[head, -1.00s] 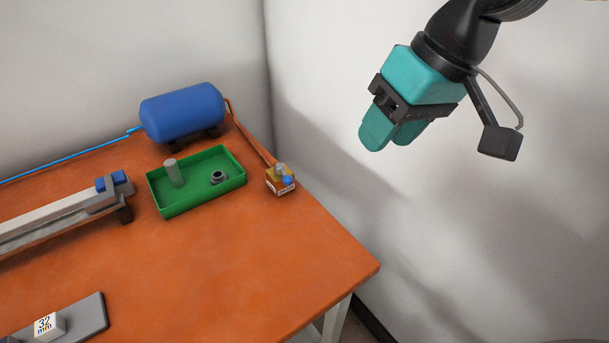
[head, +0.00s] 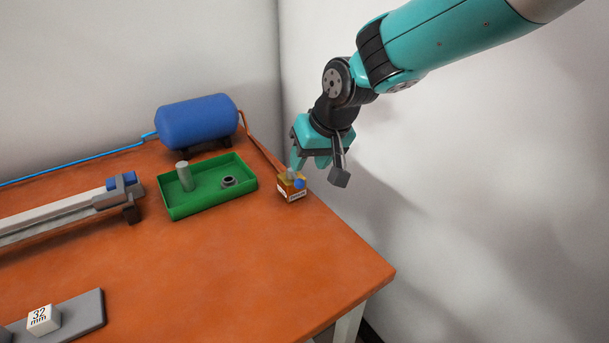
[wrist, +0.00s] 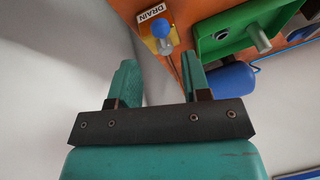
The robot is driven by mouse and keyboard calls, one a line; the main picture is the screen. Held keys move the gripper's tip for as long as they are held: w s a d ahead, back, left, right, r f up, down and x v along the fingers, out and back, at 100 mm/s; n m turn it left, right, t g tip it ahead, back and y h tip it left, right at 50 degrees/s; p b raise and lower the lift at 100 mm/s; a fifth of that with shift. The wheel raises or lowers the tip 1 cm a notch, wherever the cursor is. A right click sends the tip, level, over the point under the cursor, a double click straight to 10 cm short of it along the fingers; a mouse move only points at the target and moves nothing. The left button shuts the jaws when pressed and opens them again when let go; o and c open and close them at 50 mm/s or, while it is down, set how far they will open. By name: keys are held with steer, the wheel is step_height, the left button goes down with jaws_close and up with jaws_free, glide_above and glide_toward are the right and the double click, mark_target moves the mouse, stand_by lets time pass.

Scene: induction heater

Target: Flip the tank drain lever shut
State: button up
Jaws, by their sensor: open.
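The drain valve (head: 291,187) is a small yellow block with a white label at the table's right edge. In the wrist view its label reads DRAIN (wrist: 151,13), and the blue-tipped lever (wrist: 161,29) sits on its face. The blue tip also shows in the head view (head: 299,184). My gripper (head: 308,166) is open and empty, just above and behind the valve. In the wrist view the two teal fingers (wrist: 160,75) stand apart, with the valve beyond their tips. I cannot tell whether a finger touches it in the head view.
The blue tank (head: 197,121) stands at the back, with a copper-coloured pipe (head: 260,148) running to the valve. A green tray (head: 207,204) with a grey cylinder (head: 185,176) and a dark ring (head: 229,181) lies left of the valve. The front right tabletop is clear.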

mark_target(298, 178)
steer(key=shift+x, duration=2.7)
steer(key=shift+a, duration=0.1)
